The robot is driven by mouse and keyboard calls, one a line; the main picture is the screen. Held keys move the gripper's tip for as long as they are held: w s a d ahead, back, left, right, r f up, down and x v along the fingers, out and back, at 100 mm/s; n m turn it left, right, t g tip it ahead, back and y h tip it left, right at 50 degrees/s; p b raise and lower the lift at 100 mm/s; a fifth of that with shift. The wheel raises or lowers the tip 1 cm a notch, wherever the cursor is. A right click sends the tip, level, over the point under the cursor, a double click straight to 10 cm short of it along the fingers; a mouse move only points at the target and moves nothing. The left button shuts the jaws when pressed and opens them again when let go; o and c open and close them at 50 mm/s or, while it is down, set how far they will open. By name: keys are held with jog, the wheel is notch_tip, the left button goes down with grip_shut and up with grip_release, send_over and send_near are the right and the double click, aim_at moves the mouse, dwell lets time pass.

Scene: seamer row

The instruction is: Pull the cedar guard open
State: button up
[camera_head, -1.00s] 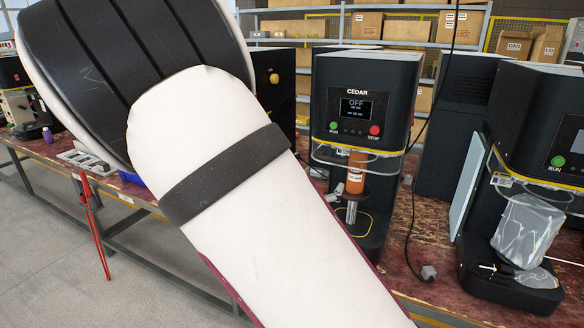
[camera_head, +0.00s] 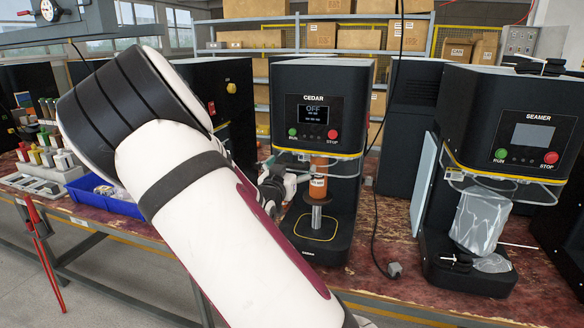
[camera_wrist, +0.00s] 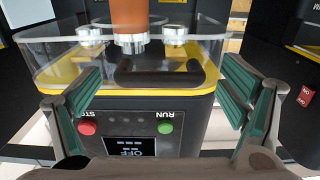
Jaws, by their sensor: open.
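The CEDAR seamer (camera_head: 318,90) stands on the bench, its display reading OFF. Its clear guard (camera_wrist: 62,58) sits below the yellow strip, in front of an orange can (camera_head: 318,186) on a round pedestal. The wrist view is upside down and shows a dark bar handle (camera_wrist: 160,80) on the guard. My gripper (camera_wrist: 163,76) is open, with a green-padded finger on either side of the handle and gaps between. In the head view my gripper (camera_head: 273,182) is at the machine's left front, partly hidden by my arm. Contact with the guard cannot be told.
A green RUN button (camera_wrist: 165,126) and a red STOP button (camera_wrist: 87,128) are close to my fingers. The SEAMER machine (camera_head: 512,130) stands to the right, with a cable (camera_head: 376,225) between them. A blue bin (camera_head: 105,195) and small bottles (camera_head: 48,140) lie left.

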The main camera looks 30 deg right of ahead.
jog(key=shift+w+d, duration=0.2)
jog(key=shift+d, duration=0.1)
